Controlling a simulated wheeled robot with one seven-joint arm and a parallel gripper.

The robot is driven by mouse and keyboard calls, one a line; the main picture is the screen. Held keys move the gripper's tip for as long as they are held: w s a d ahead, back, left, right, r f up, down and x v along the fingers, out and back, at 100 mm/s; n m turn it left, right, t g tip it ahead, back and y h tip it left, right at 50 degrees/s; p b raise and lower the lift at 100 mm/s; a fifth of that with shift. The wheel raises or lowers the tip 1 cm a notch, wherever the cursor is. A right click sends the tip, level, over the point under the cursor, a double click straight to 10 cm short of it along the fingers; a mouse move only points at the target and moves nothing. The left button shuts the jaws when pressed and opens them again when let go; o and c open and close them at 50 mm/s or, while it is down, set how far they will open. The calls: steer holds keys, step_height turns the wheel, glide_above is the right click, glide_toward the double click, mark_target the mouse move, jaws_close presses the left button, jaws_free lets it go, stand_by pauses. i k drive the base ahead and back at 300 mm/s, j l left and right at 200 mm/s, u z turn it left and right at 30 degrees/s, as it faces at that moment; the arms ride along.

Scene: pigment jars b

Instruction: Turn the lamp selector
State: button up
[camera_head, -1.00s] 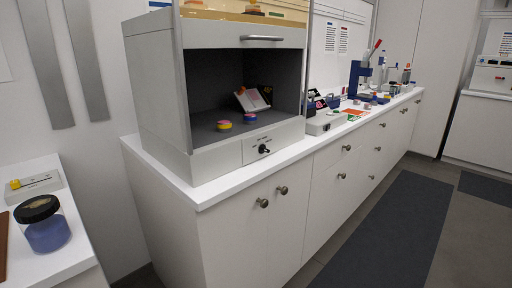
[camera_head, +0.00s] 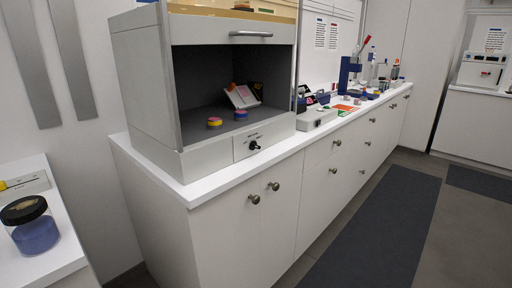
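The lamp selector (camera_head: 254,146) is a small black knob on the front panel (camera_head: 242,153) of a grey open-fronted cabinet (camera_head: 150,95). Small dark marks stand around the knob, too small to read. The cabinet stands on a white counter. Inside it are a pink-and-yellow jar (camera_head: 214,123), a blue-and-pink jar (camera_head: 241,115) and a tilted card (camera_head: 242,97). My gripper is not in view.
The white counter (camera_head: 185,192) runs back to the right, with a grey box (camera_head: 316,120) and a blue press (camera_head: 348,76). At left, a blue jar with a black lid (camera_head: 32,226) stands on another counter. A dark mat (camera_head: 385,225) lies on open floor.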

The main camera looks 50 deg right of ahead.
mark_target(253, 145)
steer(key=i+l+z, duration=0.15)
steer(key=z, duration=0.2)
steer(key=i+l+z, duration=0.3)
steer(key=k+l, duration=0.05)
steer(key=k, duration=0.05)
